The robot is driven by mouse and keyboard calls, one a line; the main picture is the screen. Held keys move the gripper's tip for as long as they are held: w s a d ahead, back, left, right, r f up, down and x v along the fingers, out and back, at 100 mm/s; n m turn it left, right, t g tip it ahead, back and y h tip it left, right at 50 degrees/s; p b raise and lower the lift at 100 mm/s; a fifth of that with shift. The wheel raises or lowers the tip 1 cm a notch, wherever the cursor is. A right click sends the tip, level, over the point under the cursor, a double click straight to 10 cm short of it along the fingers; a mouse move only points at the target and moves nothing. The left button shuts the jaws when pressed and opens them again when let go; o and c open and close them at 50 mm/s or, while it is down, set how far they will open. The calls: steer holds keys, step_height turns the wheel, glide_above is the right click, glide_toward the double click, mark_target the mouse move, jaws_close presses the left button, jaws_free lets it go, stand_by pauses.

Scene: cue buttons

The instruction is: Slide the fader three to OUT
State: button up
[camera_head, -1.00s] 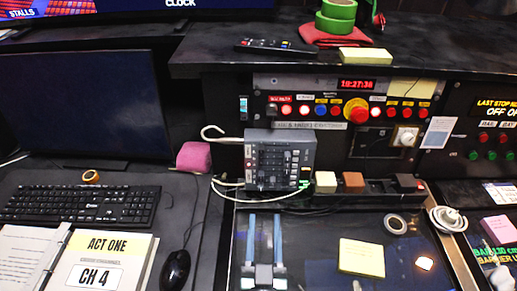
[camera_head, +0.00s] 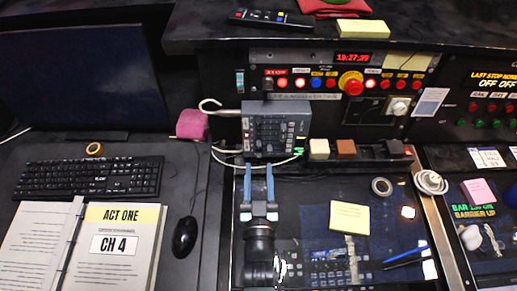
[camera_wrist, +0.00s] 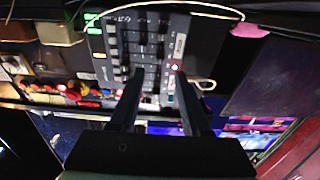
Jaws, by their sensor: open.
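A grey fader box (camera_head: 276,128) with rows of small dark controls stands upright at the back of the desk. It also shows in the wrist view (camera_wrist: 183,40), where it appears upside down. My gripper (camera_head: 258,169) is open and empty, with two blue fingers pointing at the lower edge of the box in the head view. In the wrist view my gripper (camera_wrist: 158,74) has its fingertips overlapping the box's face; contact cannot be told.
A white cable (camera_head: 225,150) loops around the box's left and lower sides. White and brown blocks (camera_head: 346,148) stand just right of it. A button panel with a red knob (camera_head: 351,83) rises behind. A yellow note (camera_head: 349,217) and a tape roll (camera_head: 381,187) lie right of my arm.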

mark_target(258, 147)
steer(key=shift+w, duration=2.95)
jaws_close()
